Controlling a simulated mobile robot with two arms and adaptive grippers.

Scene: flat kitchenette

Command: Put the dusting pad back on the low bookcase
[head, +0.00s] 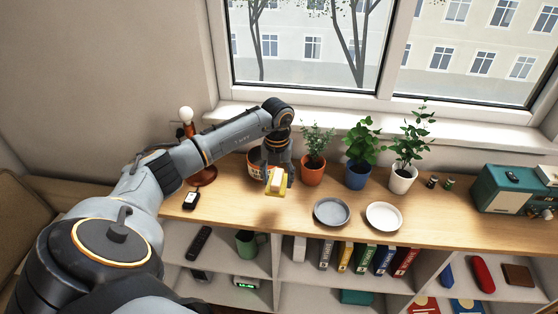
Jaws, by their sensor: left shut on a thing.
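The dusting pad (277,181), a small block with a pale top and a yellow base, is in my left gripper (277,172). The gripper points down and is shut on the pad. Pad and gripper are over the wooden top of the low bookcase (460,232), left of the grey plate. I cannot tell whether the pad touches the top. My right gripper is not in view.
A pot (256,162) stands behind the gripper, partly hidden. A terracotta plant pot (312,171) is close on its right. A grey plate (332,212) and a white plate (384,217) lie to the right. The top's front strip left of the plates is bare.

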